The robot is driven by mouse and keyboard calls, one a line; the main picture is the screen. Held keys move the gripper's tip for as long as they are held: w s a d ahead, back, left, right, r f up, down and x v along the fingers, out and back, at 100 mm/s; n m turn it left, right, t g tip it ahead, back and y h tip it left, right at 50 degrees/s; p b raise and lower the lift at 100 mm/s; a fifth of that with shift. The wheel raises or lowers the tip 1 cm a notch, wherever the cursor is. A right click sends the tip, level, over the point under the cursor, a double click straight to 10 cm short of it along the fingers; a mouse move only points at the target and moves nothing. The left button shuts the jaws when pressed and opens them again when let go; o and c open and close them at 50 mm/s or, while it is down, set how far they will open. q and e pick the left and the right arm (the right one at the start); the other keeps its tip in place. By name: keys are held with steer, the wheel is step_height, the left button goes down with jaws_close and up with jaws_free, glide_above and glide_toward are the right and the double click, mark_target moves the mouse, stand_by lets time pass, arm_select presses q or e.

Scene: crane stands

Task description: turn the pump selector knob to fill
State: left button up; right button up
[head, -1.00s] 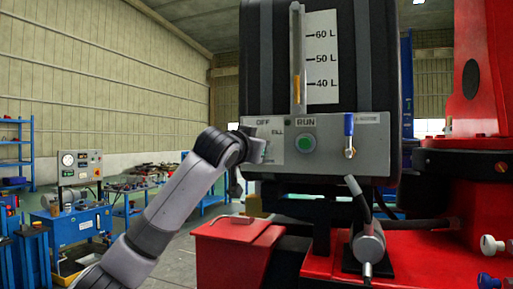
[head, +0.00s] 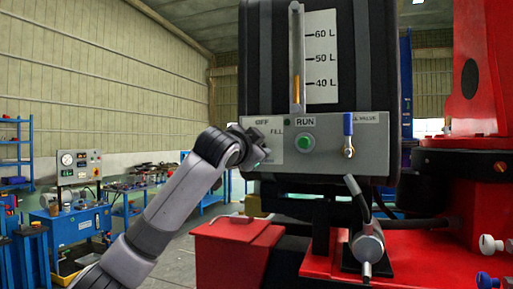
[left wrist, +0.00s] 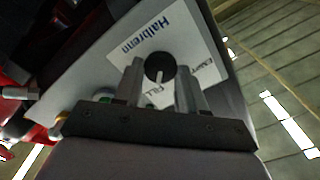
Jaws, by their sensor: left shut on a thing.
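The pump selector knob (left wrist: 160,67) is a round black knob on a white label plate, seen in the left wrist view. A pale pointer on it points down the picture toward the word FILL. My left gripper (left wrist: 160,72) is shut on the knob, one finger on each side. In the head view my left gripper (head: 260,149) is tilted against the left end of the grey control panel (head: 330,165) and hides the knob. OFF and FILL labels show beside it. My right gripper is not in view.
A green RUN button (head: 305,143) sits right of the gripper, and a blue-handled valve lever (head: 348,130) farther right. A black tank (head: 270,60) with a level gauge stands above. A red box (head: 230,228) lies below the panel. Blue workbenches stand at the left.

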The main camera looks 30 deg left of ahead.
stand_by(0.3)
arm_select(q)
steer(key=o, duration=1)
steer(key=b+v, duration=0.2)
steer(key=v, duration=0.5)
steer(key=shift+b, duration=0.3)
steer(key=shift+s, duration=0.1)
steer(key=shift+d, duration=0.1)
